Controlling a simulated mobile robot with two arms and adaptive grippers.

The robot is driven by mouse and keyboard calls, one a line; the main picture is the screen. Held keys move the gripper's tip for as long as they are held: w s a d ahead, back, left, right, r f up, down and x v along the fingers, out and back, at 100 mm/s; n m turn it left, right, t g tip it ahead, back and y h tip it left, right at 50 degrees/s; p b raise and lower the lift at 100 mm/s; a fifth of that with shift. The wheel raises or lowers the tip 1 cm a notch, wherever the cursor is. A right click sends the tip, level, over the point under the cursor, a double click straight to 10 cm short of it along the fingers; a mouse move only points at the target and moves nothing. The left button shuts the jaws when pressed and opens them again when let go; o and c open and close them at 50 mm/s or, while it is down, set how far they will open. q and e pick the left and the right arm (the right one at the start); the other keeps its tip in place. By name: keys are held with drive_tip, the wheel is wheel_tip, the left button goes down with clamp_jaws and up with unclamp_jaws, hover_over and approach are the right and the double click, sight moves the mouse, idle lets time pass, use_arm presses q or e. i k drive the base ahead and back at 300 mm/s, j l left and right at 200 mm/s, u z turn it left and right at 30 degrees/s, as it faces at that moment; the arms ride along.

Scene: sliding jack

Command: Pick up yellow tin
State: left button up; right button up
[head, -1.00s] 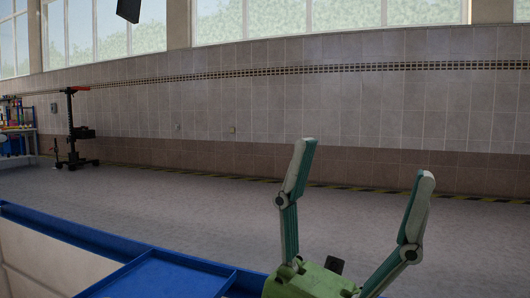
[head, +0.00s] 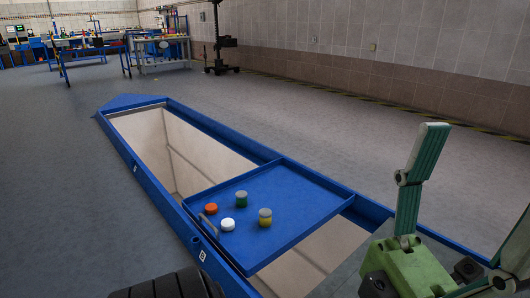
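The yellow tin (head: 265,221) stands upright on a blue sliding tray (head: 290,185), with a greyish-olive top. A green tin (head: 241,201) stands behind it, an orange-red tin (head: 211,209) to its left, and a white tin (head: 227,225) to its near left. My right gripper (head: 480,172) is at the lower right, its fingers spread wide and empty. It is well to the right of the tray, apart from the tins; one finger is cut by the picture edge. My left gripper is not in view.
The tray spans a long blue-framed pit (head: 165,145), open beyond it and on its near right. A thin handle (head: 208,227) is at the tray's left edge. A black ribbed object (head: 170,287) is at the bottom. Workbenches (head: 160,50) and a stand (head: 220,45) are far back.

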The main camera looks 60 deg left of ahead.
sight(265, 214)
drive_tip(key=u, duration=2.15)
